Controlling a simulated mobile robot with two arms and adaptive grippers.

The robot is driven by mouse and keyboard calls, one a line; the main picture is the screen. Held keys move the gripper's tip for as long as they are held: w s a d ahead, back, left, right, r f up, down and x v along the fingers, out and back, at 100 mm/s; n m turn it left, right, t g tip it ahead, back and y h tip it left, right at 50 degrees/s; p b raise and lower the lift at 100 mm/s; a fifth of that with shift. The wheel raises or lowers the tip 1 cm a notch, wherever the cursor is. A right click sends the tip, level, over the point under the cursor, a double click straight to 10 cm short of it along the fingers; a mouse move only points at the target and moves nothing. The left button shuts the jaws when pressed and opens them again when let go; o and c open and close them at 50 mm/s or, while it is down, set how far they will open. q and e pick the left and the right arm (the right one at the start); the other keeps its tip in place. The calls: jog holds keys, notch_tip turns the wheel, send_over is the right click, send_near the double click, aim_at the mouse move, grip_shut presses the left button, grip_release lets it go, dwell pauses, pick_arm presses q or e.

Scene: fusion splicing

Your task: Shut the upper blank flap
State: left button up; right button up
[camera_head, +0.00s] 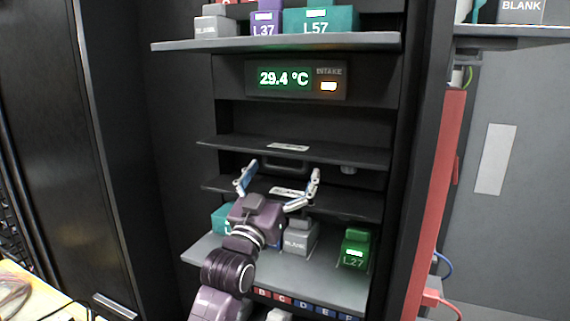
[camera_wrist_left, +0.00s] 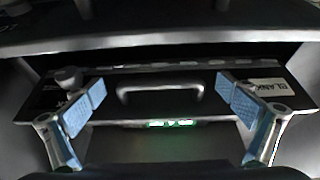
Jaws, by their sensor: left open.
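The upper blank flap (camera_head: 340,155) stands out from the dark rack like a narrow shelf, with a small white label (camera_head: 288,147) on it. A second, similar flap (camera_head: 350,203) stands out below it, also labelled. A recess with a dark handle (camera_head: 285,164) shows between them. My left gripper (camera_head: 279,176) is open and empty, its blue-padded fingers spread in front of the flaps and partly covering the lower one. In the left wrist view the fingers (camera_wrist_left: 160,118) are wide apart, with a handle (camera_wrist_left: 160,88) and a BLANK label (camera_wrist_left: 270,86) beyond them. Contact cannot be told.
A lit temperature panel (camera_head: 296,79) is above the flaps. A shelf (camera_head: 200,45) above it bears several blocks. A lower shelf (camera_head: 330,274) bears a grey BLANK block (camera_head: 299,240) and a green L27 block (camera_head: 355,250). A red upright (camera_head: 437,200) is at the right.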

pick_arm(q)
jog(key=shift+w+r, duration=0.15)
jog(key=shift+w, duration=0.05)
jog(key=shift+c, duration=0.6)
jog(key=c, duration=1.6)
